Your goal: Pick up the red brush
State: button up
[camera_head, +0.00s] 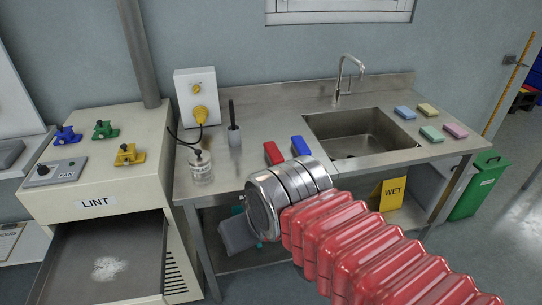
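The red brush (273,152) lies on the steel counter, left of the sink. Only its red top shows clearly, and its bristles cannot be made out. A similar blue brush (300,146) lies just to its right, with a small gap between them. My arm, with a red ribbed cover and a silver joint, reaches in from the lower right. The silver joint shows just below the two brushes in the picture. My gripper's fingers do not show.
The steel counter (255,169) has a sink (345,139) with a tap, and several coloured sponges lie to the right. A glass jar (201,167), a dark-handled tool in a grey holder (235,137) and a white socket box (197,92) stand left of the brushes.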

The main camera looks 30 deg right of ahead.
aim_at(274, 157)
jog(key=z, duration=0.05)
jog(key=i, duration=1)
jog(key=u, duration=0.05)
